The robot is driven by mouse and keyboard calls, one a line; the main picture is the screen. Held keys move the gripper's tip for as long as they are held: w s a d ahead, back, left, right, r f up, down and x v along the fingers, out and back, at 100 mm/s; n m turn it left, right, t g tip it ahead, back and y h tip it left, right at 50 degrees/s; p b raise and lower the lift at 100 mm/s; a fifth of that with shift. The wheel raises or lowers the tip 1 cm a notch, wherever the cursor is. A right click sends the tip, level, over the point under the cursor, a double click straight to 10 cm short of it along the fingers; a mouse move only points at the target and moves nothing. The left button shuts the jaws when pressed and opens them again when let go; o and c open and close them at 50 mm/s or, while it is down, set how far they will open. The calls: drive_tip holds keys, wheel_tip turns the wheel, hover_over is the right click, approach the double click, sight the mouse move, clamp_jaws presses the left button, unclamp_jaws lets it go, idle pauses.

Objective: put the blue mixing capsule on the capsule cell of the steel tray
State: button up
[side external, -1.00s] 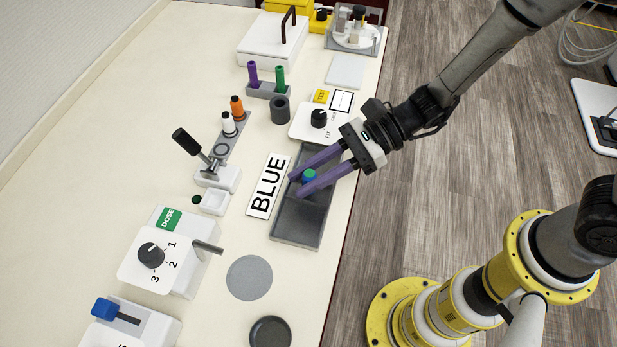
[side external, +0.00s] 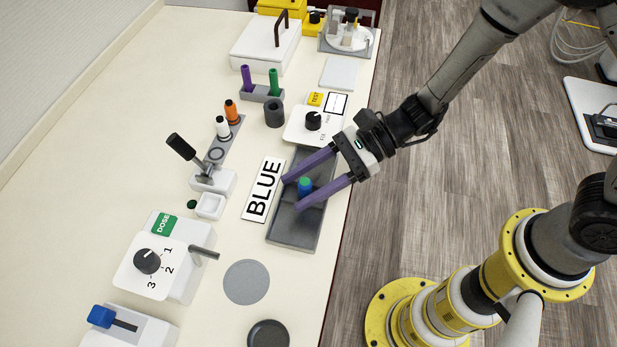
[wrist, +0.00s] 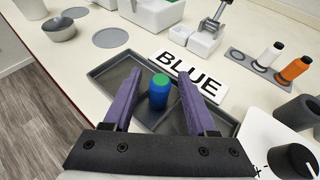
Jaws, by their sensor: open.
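The blue mixing capsule (side external: 305,187), with a green top, stands upright in the dark grey steel tray (side external: 292,232). In the wrist view the capsule (wrist: 158,95) is between the purple fingers and near the tray's divider. My gripper (side external: 294,194) is open, with a finger on either side of the capsule and visible gaps to it. The wrist view also shows the open gripper (wrist: 166,85). The tray (wrist: 103,72) has compartments split by a thin wall; the capsule's base is partly hard to place against that wall.
A white BLUE sign (side external: 263,190) lies along the tray's left side. A white dial box (side external: 312,124) stands just behind the tray. A white lever device (side external: 212,181) and dosing box (side external: 165,257) stand left. Bare counter lies around the grey disc (side external: 246,282).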

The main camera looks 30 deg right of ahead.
drive_tip(key=shift+r, duration=0.25)
drive_tip(key=s+d+r+n+t+h, duration=0.1)
drive_tip(key=s+d+r+n+h, duration=0.3)
drive_tip(key=d, duration=0.6)
drive_tip(key=s+d+r+n+t+h, duration=0.1)
drive_tip(key=s+d+r+n+h, duration=0.4)
drive_tip(key=d+n, duration=0.4)
drive_tip(key=s+d+r+n+t+h, duration=0.2)
drive_tip(key=s+d+r+n+h, duration=0.2)
drive_tip(key=d, duration=0.9)
drive_tip(key=shift+s+r+n, duration=0.85)
drive_tip(key=shift+r+n, duration=0.1)
drive_tip(key=shift+n, duration=0.25)
